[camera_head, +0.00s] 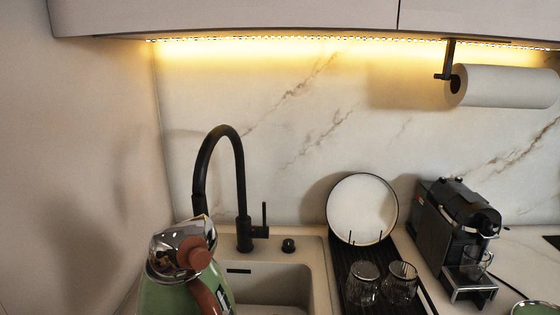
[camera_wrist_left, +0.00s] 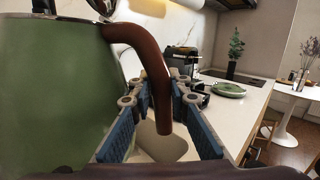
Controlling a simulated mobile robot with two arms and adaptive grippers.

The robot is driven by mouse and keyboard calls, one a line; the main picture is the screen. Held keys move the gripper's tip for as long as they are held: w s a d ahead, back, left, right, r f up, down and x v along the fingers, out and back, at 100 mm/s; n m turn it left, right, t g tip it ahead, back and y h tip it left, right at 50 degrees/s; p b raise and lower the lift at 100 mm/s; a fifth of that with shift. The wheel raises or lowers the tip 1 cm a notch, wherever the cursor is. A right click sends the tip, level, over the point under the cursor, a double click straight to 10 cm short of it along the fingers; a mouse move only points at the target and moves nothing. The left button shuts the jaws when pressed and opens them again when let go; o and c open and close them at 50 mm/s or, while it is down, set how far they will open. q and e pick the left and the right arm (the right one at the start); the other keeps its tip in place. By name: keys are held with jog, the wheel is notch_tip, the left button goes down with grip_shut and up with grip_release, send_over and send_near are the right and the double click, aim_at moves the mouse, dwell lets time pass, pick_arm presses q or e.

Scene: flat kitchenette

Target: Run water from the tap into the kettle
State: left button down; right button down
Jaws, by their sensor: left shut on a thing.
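The green kettle (camera_head: 165,297) is at the lower left of the head view, in front of the tap and over the left part of the sink (camera_head: 275,288). Its chrome top (camera_head: 168,240) and brown knob (camera_head: 194,253) show. The black tap (camera_head: 240,185) arches to the left, and its outlet end comes down behind the kettle's top. I cannot tell whether it lines up with an opening. No water shows. The tap lever (camera_head: 264,218) stands upright. My left gripper (camera_wrist_left: 160,104) is shut on the kettle's brown handle (camera_wrist_left: 147,62). My right gripper is out of view.
Right of the sink, a black drying rack (camera_head: 362,262) holds a plate (camera_head: 362,208) and two glasses (camera_head: 362,284). A coffee machine (camera_head: 455,235) stands further right. A wall (camera_head: 80,160) closes the left side. A paper roll (camera_head: 508,86) hangs above.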

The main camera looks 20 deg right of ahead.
pick_arm(q)
jog(key=shift+r, duration=0.25)
